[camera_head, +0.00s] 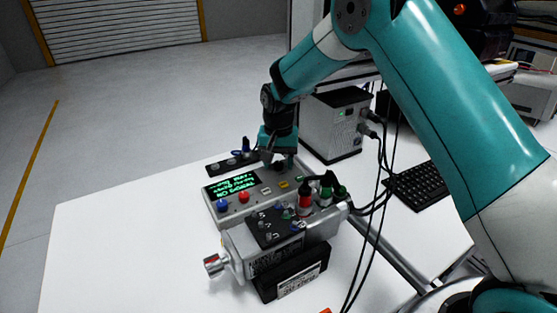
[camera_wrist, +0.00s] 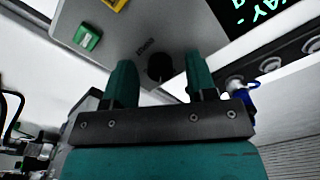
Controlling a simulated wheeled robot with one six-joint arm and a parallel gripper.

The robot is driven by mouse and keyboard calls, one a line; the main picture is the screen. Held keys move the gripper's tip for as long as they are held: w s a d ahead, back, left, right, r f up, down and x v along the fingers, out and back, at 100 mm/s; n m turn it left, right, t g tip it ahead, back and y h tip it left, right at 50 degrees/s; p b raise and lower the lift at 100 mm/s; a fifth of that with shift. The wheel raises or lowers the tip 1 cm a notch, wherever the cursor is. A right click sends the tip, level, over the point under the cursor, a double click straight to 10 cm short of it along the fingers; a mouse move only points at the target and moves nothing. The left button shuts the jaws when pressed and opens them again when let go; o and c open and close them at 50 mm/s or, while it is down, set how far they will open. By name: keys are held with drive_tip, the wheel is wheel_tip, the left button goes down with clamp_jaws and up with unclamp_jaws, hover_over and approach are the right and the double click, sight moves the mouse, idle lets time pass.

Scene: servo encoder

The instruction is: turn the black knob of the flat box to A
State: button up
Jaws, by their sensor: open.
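The flat box (camera_head: 212,195) lies on the white table, with a lit green display, a blue and a red button on its top. It also shows in the wrist view (camera_wrist: 188,20) as a grey panel. The black knob (camera_wrist: 159,67) sits on this panel beside a small printed label. My gripper (camera_wrist: 162,78) is open, with one finger on each side of the knob and visible space on both sides. In the head view my gripper (camera_head: 272,155) is over the far right end of the box and hides the knob. The letter A and the knob's pointer cannot be read.
A grey servo motor (camera_head: 240,240) on a black base stands in front of the box. Plugs with black cables (camera_head: 372,205) run at the right. A grey power unit (camera_head: 330,125) and a keyboard (camera_head: 420,185) stand behind. The table's left part is clear.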

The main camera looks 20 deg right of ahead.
drive_tip(key=c, duration=0.9)
drive_tip(key=shift+c, duration=0.2)
drive_tip(key=shift+n, duration=0.4)
drive_tip(key=n+p, duration=0.1)
drive_tip(key=n, duration=0.2)
drive_tip(key=shift+r+n, duration=0.1)
drive_tip(key=shift+n, duration=0.3)
drive_tip(key=n, duration=0.4)
drive_tip(key=shift+n, duration=0.3)
drive_tip(key=shift+w, duration=0.1)
drive_tip(key=o, duration=0.9)
drive_tip(key=shift+o, duration=0.2)
